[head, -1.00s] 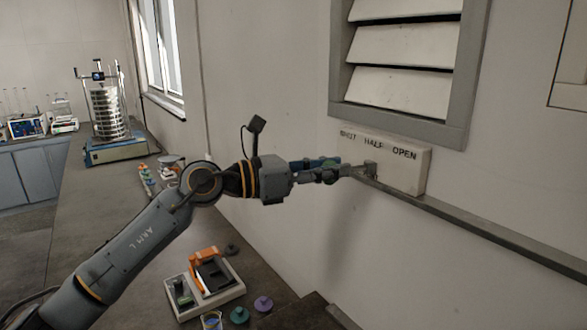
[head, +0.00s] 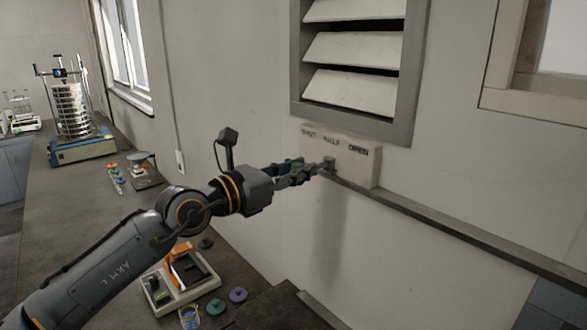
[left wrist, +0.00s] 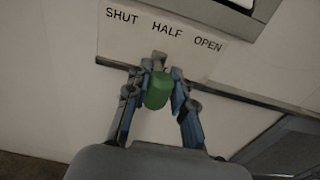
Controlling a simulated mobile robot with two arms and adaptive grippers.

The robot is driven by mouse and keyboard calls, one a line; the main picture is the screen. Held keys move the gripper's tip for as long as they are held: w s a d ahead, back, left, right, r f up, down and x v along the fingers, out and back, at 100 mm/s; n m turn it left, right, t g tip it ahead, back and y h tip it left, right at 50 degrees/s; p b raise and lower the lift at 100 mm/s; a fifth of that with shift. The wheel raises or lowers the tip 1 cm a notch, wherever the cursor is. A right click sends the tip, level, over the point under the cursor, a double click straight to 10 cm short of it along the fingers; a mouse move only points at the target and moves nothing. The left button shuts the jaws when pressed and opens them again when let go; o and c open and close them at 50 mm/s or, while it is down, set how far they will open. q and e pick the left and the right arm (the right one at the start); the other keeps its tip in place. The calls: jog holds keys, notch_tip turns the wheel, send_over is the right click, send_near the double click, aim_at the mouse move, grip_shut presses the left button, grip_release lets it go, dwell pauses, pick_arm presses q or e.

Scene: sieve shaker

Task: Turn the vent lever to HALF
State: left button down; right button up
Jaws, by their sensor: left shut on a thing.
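The vent lever's green handle (left wrist: 158,91) lies between the two fingers of my left gripper (left wrist: 163,84) in the left wrist view. The gripper is shut on it. The lever's grey pivot (left wrist: 159,58) sits on the white label plate (left wrist: 112,46), below the word HALF and slightly to its left. The plate reads SHUT, HALF, OPEN from left to right. In the head view my left gripper (head: 311,169) reaches to the plate (head: 364,172) on the wall and mostly hides the handle. The vent slats (head: 350,88) above are tilted with dark gaps between them. My right gripper is not in view.
A wall rail (head: 440,224) runs right from below the plate. On the bench at left stand a sieve shaker (head: 83,148) and small colored items. A tray (head: 205,292) with an orange-framed device lies below my left arm, near purple and teal knobbed discs (head: 237,295).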

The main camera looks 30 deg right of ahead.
pick_arm(q)
jog(key=c, duration=1.1)
grip_release()
jog(key=shift+a, duration=0.3)
jog(key=v, duration=1.1)
jog(key=shift+a, duration=0.2)
jog(key=shift+s, duration=0.1)
